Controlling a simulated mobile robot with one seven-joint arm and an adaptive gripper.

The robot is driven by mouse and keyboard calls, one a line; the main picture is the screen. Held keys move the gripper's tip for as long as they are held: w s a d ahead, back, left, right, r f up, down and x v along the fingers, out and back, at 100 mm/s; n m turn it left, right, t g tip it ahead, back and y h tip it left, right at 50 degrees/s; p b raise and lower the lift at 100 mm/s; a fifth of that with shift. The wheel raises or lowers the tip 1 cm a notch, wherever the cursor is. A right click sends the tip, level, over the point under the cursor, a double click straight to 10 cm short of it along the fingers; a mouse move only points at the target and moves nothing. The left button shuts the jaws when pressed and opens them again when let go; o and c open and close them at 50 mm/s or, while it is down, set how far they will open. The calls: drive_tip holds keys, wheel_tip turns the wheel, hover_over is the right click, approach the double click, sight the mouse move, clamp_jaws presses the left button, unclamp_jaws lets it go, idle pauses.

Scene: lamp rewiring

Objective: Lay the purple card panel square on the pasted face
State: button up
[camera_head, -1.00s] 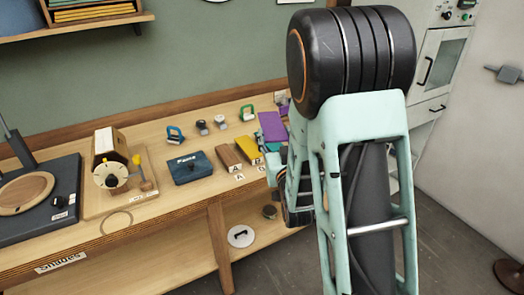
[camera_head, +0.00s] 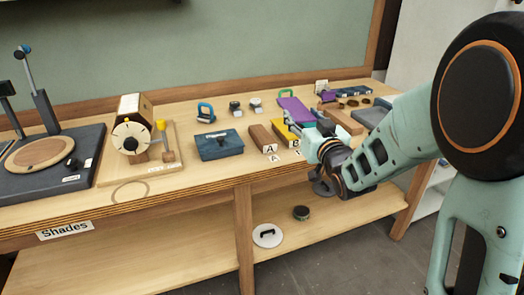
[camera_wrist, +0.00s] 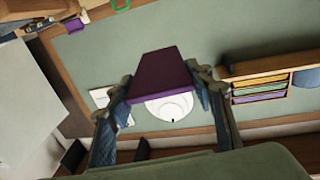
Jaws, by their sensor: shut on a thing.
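A purple card panel (camera_wrist: 160,75) is held between the two fingers of my gripper (camera_wrist: 162,92) in the wrist view, raised in front of the green wall. In the head view the panel (camera_head: 296,109) shows just beyond my gripper (camera_head: 310,130), above the right part of the bench. The gripper's fingers are partly hidden by the wrist in that view. I cannot tell which surface is the pasted face.
A brown block marked A (camera_head: 263,138) and a yellow block marked B (camera_head: 286,133) lie beside my gripper. A blue case (camera_head: 219,145), a dial device (camera_head: 131,137) and a dark base (camera_head: 45,165) stand left. A tan block (camera_head: 343,122) lies right. Bare bench runs along the front.

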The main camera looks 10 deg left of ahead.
drive_tip(key=a+f+n+g+y+b, duration=0.1)
drive_tip(key=a+f+y+b, duration=0.1)
drive_tip(key=a+b, duration=0.4)
drive_tip(key=shift+s+a+f+n, duration=0.3)
drive_tip(key=shift+s+a+f, duration=0.05)
